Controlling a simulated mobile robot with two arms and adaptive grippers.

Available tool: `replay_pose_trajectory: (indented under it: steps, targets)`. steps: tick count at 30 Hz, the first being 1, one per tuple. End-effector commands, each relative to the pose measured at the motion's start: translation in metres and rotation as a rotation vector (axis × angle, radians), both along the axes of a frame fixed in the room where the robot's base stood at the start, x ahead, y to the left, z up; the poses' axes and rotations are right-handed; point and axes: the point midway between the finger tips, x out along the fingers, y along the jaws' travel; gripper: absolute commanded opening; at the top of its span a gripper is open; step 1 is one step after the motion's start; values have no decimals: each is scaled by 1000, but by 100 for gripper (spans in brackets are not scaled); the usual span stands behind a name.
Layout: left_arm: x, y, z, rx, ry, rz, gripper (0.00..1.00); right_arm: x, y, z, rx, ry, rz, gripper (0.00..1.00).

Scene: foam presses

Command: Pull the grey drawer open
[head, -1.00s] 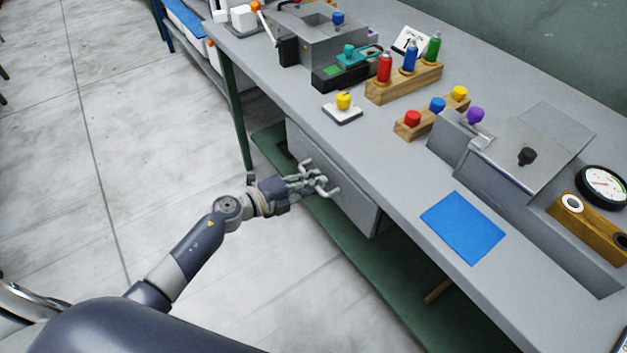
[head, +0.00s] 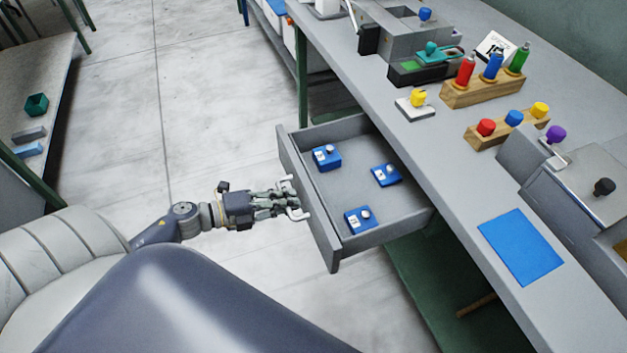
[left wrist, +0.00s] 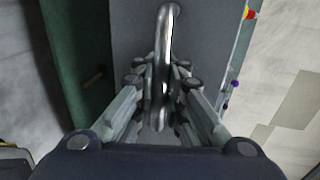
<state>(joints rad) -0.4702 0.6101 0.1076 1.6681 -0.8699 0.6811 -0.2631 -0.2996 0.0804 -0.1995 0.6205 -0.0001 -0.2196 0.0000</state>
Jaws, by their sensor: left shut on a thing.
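The grey drawer (head: 336,262) stands pulled out from under the grey workbench (head: 385,88), with its inside in view. Several small blue blocks lie in it, one near the back left (head: 326,158), one at the right (head: 386,175) and one at the front (head: 360,220). My left gripper (head: 290,198) is at the drawer's front face, shut on the drawer's metal handle. In the left wrist view the bar handle (left wrist: 164,60) runs between the fingers (left wrist: 162,105). My right gripper is not in view.
On the bench are a blue mat (head: 520,247), a wooden rack with coloured bottles (head: 483,92), a rack with coloured knobs (head: 500,131) and a yellow-knobbed block (head: 416,105). A green shelf (head: 430,280) lies below. Another table (head: 35,90) stands at the left. Floor beside the drawer is clear.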

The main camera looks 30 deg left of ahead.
Motion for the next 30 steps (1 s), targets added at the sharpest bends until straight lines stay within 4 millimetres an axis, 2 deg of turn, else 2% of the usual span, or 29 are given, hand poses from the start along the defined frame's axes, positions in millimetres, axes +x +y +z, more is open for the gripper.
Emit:
replay_pose_trajectory:
  steps: [1, 6, 12, 18, 29, 30]
  targets:
    - [-10, 8, 0, -1, 3, 3, 0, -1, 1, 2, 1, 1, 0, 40]
    - [-36, 28, 1, -2, 2, 3, 0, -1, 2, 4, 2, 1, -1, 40]
    - [-55, 44, 1, 0, -1, 2, 0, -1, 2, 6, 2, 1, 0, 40]
    - [-63, 50, 2, -2, -3, 2, 0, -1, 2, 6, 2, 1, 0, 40]
    - [-64, 51, 2, -2, -5, 2, 0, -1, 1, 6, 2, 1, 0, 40]
    - [-64, 51, 2, -2, -5, 2, 10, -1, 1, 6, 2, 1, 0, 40]
